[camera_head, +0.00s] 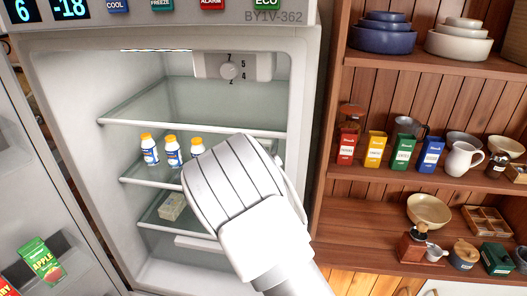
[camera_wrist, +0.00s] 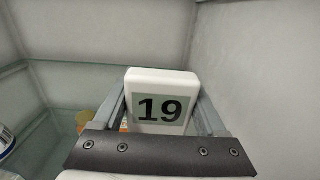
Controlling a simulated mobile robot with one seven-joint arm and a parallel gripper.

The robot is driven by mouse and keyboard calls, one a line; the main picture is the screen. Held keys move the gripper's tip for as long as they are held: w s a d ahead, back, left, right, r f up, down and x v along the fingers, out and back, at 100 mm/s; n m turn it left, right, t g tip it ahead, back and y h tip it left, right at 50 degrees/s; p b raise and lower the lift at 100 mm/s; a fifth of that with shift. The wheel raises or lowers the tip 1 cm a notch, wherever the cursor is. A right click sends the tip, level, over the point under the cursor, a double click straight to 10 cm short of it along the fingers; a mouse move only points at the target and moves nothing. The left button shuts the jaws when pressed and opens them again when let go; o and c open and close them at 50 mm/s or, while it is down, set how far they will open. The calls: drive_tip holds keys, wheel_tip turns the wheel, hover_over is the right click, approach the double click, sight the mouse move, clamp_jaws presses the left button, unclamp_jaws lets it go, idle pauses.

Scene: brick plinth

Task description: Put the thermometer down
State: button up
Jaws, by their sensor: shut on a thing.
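The thermometer (camera_wrist: 161,108) is a small white block with a grey-green display reading 19. In the wrist view it stands upright between the two fingers of my gripper (camera_wrist: 160,97), which is shut on it. Glass shelf surfaces and the pale fridge walls show around it; I cannot tell whether its base touches a shelf. In the head view my white arm reaches into the open fridge (camera_head: 70,90) and hides the gripper and the thermometer.
Several bottles with yellow caps (camera_head: 150,150) stand on the fridge's middle shelf, left of my arm. A pale block (camera_head: 171,206) lies on a lower shelf. The upper glass shelf (camera_head: 200,105) looks empty. The open door (camera_head: 45,190) is at left, wooden shelving (camera_head: 430,75) at right.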

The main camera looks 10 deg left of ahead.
drive_tip(key=shift+s+f, duration=0.1)
drive_tip(key=shift+f, duration=1.4)
drive_tip(key=shift+f, duration=0.2)
drive_tip(key=o, duration=1.3)
drive_tip(key=shift+r, duration=0.2)
drive_tip(key=s, duration=0.4)
drive_tip(key=s+b, duration=0.1)
drive_tip(key=s, duration=0.7)
drive_tip(key=shift+d, duration=0.3)
drive_tip(key=shift+s, duration=0.1)
